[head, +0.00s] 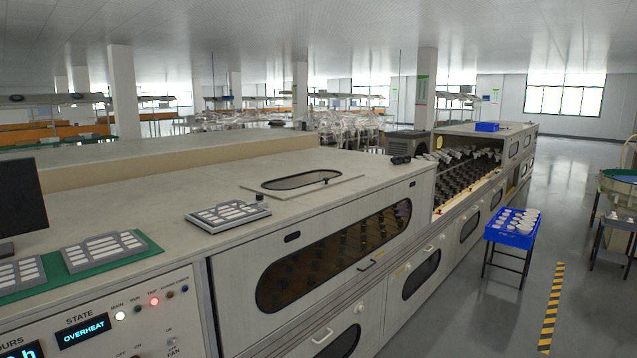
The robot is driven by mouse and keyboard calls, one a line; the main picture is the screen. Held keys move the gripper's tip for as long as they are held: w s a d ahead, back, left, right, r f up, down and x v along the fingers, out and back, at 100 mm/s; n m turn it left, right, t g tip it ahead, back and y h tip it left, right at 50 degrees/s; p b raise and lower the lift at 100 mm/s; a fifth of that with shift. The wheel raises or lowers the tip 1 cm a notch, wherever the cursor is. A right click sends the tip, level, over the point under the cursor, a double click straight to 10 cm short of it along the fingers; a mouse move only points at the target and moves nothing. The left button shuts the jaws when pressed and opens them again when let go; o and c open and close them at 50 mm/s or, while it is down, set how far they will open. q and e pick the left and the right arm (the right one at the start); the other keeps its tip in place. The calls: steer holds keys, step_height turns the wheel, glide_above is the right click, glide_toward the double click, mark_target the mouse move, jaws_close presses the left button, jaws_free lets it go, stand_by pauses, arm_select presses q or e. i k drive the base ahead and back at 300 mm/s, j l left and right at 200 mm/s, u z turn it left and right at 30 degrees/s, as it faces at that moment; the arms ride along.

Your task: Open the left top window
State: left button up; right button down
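The long pale machine carries an upper left front window (335,252), a dark rounded pane in a pale panel. The panel looks closed, with a small handle (371,265) below the pane and a dark recess above it. Rows of dark shapes show dimly behind the glass. A smaller oval window (300,179) with a small dark knob lies flat in the machine's top surface, also looking closed. Neither of my grippers is in view.
Further right, an upper bay (468,182) stands open with rows of bulbs. A blue crate (513,228) on a stand is in the aisle. A control panel (105,318) reading OVERHEAT is at lower left. Trays (228,214) lie on top.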

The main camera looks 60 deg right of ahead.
mark_target(281, 194)
steer(key=z, duration=1.7)
steer(key=i+l, duration=0.1)
